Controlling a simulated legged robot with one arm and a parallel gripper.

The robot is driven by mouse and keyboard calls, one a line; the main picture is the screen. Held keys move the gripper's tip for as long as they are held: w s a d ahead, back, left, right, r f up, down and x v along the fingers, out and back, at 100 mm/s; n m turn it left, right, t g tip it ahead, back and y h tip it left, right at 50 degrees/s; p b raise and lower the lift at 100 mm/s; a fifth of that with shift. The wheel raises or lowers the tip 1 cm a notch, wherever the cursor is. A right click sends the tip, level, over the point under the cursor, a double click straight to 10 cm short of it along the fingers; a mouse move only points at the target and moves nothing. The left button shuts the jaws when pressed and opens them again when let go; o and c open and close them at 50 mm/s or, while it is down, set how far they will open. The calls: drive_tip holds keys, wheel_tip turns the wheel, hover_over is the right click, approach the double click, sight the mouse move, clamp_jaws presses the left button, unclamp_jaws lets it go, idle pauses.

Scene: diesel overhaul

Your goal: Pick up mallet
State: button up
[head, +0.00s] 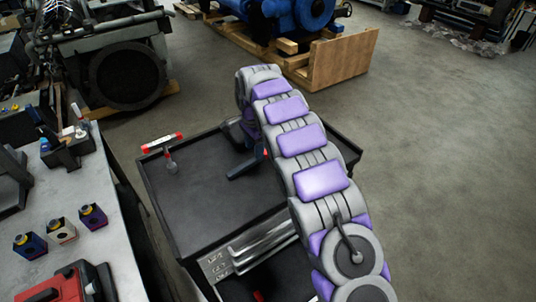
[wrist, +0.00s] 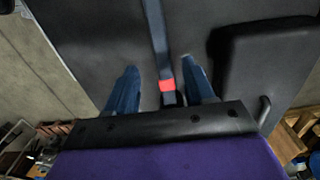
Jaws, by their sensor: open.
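In the wrist view, a dark blue bar with a red band (wrist: 167,86), which looks like the mallet's handle, runs between the two blue fingers of my gripper (wrist: 160,63). The gripper is open, with a gap on each side of the bar. In the head view, the dark bar (head: 244,168) lies on the black cart top, with a red spot at its right end. My gripper (head: 250,140) is low over the cart there, partly hidden by my arm. A dark block (wrist: 265,65) shows right of the fingers; I cannot tell whether it belongs to the mallet.
A red-and-white bar (head: 162,142) and a grey rounded tool (head: 171,164) are at the cart's far left. The black cart top (head: 205,205) is otherwise mostly clear. A workbench (head: 100,250) with small boxes stands left. A wooden crate panel (head: 340,58) stands behind.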

sight(253, 159)
drive_tip(key=shift+a+f+b, duration=0.2)
drive_tip(key=shift+f+b, duration=0.5)
drive_tip(key=shift+f, duration=2.65)
drive_tip(key=shift+c, duration=0.2)
drive_tip(key=shift+r, duration=0.1)
clamp_jaws()
